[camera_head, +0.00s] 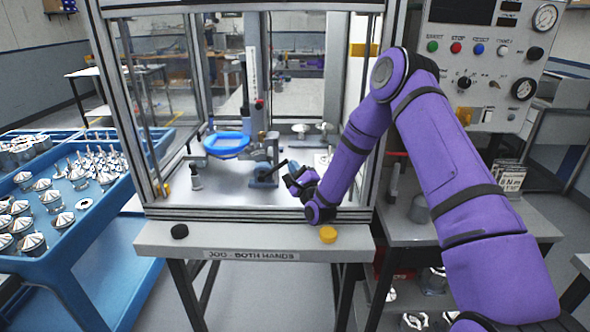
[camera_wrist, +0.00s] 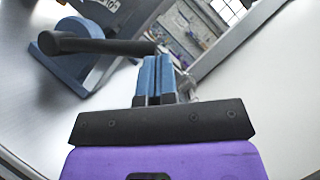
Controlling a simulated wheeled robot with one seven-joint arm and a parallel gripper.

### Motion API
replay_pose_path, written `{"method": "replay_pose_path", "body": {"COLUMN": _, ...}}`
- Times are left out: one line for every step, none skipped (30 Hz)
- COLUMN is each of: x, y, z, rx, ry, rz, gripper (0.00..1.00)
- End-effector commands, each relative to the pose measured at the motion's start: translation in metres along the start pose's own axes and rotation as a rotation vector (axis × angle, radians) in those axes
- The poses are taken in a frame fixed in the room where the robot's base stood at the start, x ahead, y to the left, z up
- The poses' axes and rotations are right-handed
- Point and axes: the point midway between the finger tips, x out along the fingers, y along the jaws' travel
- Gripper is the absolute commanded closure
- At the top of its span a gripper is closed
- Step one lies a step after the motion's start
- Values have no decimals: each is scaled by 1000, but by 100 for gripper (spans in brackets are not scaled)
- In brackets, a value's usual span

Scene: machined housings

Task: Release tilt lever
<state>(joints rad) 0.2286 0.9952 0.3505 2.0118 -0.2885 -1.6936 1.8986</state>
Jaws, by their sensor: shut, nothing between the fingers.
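The tilt lever (camera_head: 278,169) is a black handle on a blue round pivot, low inside the framed enclosure in the head view. In the wrist view the black lever handle (camera_wrist: 105,46) runs from the blue pivot at upper left toward my fingertips. My gripper (camera_wrist: 158,65) has blue fingers that are together, with nothing between them. The handle's free end is close to the fingertips; I cannot tell if they touch. In the head view my gripper (camera_head: 291,182) is just right of the lever, and its fingers are too small to make out.
A blue dish-like fixture (camera_head: 227,144) sits on a column behind the lever. A small black-and-white post (camera_head: 195,177) stands to its left. The enclosure's frame post (camera_head: 363,120) is beside my arm. A blue cart (camera_head: 75,228) with metal parts is at left, a control panel (camera_head: 487,62) at right.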

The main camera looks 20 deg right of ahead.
Motion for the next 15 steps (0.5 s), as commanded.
{"method": "replay_pose_path", "body": {"x": 1, "y": -1, "z": 1, "rx": -8, "ry": -1, "rz": 5, "gripper": 100}}
{"method": "replay_pose_path", "body": {"x": 2, "y": -2, "z": 2, "rx": -15, "ry": -1, "rz": 9, "gripper": 100}}
{"method": "replay_pose_path", "body": {"x": 3, "y": -3, "z": 4, "rx": -26, "ry": -1, "rz": 16, "gripper": 100}}
{"method": "replay_pose_path", "body": {"x": 4, "y": -3, "z": 5, "rx": -35, "ry": -1, "rz": 22, "gripper": 100}}
{"method": "replay_pose_path", "body": {"x": 4, "y": -4, "z": 6, "rx": -45, "ry": -1, "rz": 30, "gripper": 100}}
{"method": "replay_pose_path", "body": {"x": 6, "y": -5, "z": 8, "rx": -62, "ry": -1, "rz": 40, "gripper": 100}}
{"method": "replay_pose_path", "body": {"x": 7, "y": -6, "z": 10, "rx": -75, "ry": -2, "rz": 49, "gripper": 100}}
{"method": "replay_pose_path", "body": {"x": 8, "y": -7, "z": 12, "rx": -90, "ry": -2, "rz": 59, "gripper": 100}}
{"method": "replay_pose_path", "body": {"x": 10, "y": -8, "z": 15, "rx": -112, "ry": -2, "rz": 75, "gripper": 100}}
{"method": "replay_pose_path", "body": {"x": 11, "y": -8, "z": 17, "rx": -132, "ry": -2, "rz": 87, "gripper": 100}}
{"method": "replay_pose_path", "body": {"x": 13, "y": -10, "z": 20, "rx": -151, "ry": -3, "rz": 101, "gripper": 100}}
{"method": "replay_pose_path", "body": {"x": 16, "y": -10, "z": 24, "rx": -181, "ry": -3, "rz": 120, "gripper": 100}}
{"method": "replay_pose_path", "body": {"x": 18, "y": -11, "z": 27, "rx": -206, "ry": -4, "rz": 136, "gripper": 100}}
{"method": "replay_pose_path", "body": {"x": 20, "y": -12, "z": 30, "rx": -229, "ry": -4, "rz": 152, "gripper": 100}}
{"method": "replay_pose_path", "body": {"x": 23, "y": -12, "z": 34, "rx": -261, "ry": -3, "rz": 173, "gripper": 100}}
